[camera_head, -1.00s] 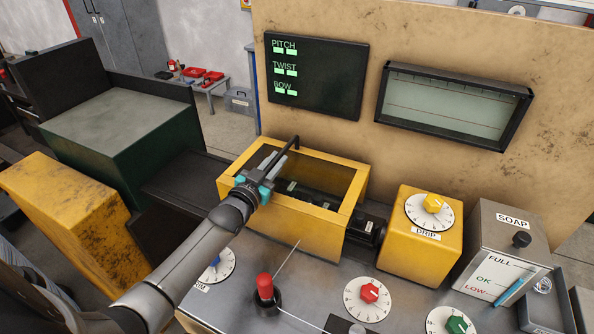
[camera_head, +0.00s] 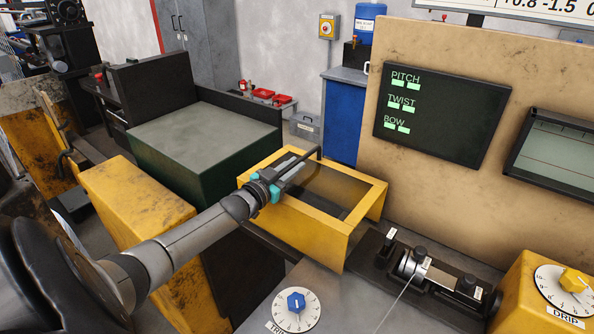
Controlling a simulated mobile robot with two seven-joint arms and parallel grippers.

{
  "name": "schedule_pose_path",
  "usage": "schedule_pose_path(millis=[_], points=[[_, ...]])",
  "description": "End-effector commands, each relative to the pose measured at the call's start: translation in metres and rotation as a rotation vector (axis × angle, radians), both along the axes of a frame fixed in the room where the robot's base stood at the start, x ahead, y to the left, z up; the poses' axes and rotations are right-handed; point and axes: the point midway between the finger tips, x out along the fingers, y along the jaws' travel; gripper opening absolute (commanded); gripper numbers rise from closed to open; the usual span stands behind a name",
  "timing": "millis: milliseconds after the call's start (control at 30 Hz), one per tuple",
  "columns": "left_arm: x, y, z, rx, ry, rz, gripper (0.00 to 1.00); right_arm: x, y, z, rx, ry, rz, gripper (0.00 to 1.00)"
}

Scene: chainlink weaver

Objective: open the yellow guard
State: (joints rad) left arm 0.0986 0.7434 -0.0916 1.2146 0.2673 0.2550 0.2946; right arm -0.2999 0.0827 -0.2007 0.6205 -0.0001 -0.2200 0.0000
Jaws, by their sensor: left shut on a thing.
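The yellow guard (camera_head: 350,237) is a box frame with a dark see-through window in its top. It stands to the left of the dark shaft assembly (camera_head: 430,270), which lies uncovered on the bench. My left gripper (camera_head: 300,168) is at the guard's far left side, shut on the dark bar handle (camera_head: 318,152) along its top. My left arm reaches in from the lower left. My right gripper is not in view.
A blue TRIM dial (camera_head: 296,308) is at the bench front. A yellow DRIP box (camera_head: 540,295) stands at the right. A dark green block (camera_head: 200,155) and a worn yellow block (camera_head: 135,205) lie left. A tan panel with a PITCH, TWIST, BOW display (camera_head: 440,115) rises behind.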

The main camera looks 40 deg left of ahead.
Motion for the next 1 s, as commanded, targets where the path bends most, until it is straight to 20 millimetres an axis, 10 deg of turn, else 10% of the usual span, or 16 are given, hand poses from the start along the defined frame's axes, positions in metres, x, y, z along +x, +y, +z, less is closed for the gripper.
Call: schedule_pose_path(millis=[400,433,633,1000], points=[[-0.0001,0.0013,0.0001,0.004,0.0,-0.001,0.0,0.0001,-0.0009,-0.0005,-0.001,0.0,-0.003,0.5],[-0.0001,0.0013,0.0001,0.004,0.001,-0.001,0.23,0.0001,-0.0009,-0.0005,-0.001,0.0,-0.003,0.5],[-0.0001,0.0013,-0.0002,0.002,0.001,-0.001,0.45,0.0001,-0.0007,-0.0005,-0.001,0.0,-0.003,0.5],[-0.0036,0.0008,-0.0012,0.0,0.003,0.0,0.47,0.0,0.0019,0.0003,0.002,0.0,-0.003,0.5]])
